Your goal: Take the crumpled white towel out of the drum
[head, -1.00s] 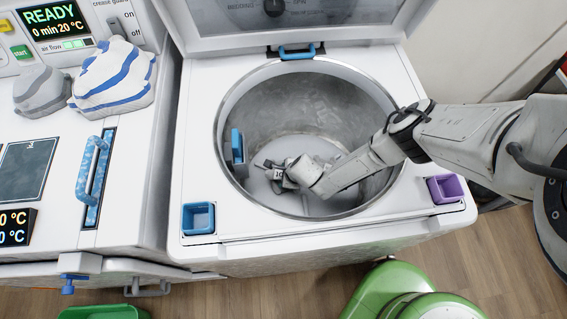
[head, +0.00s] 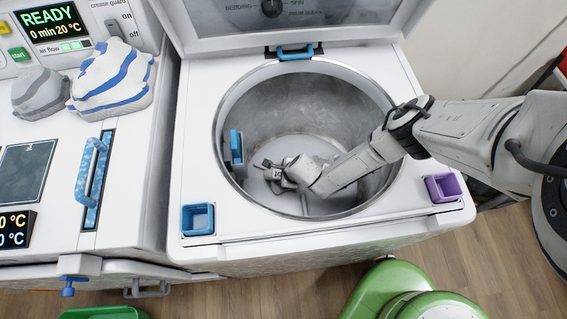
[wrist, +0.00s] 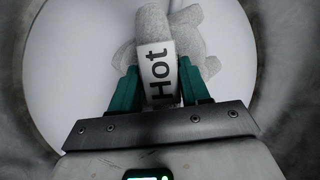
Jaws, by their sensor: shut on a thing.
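The crumpled white towel (wrist: 153,22) shows in the wrist view as a pale grey-white lump between and beyond the green fingers of my gripper (wrist: 158,72). A white patch lettered "Hot" lies between the fingers, in front of the lump. The fingers are shut on the towel. In the head view my gripper (head: 277,175) is low inside the drum (head: 310,95), left of the middle of its floor. The towel is hard to tell from the gripper parts there.
The drum's round metal rim surrounds my arm. A blue tray (head: 198,218) and a purple tray (head: 443,188) sit at the front corners. A blue bracket (head: 237,146) stands at the drum's left wall. Striped and grey cloths (head: 112,80) lie on the left machine.

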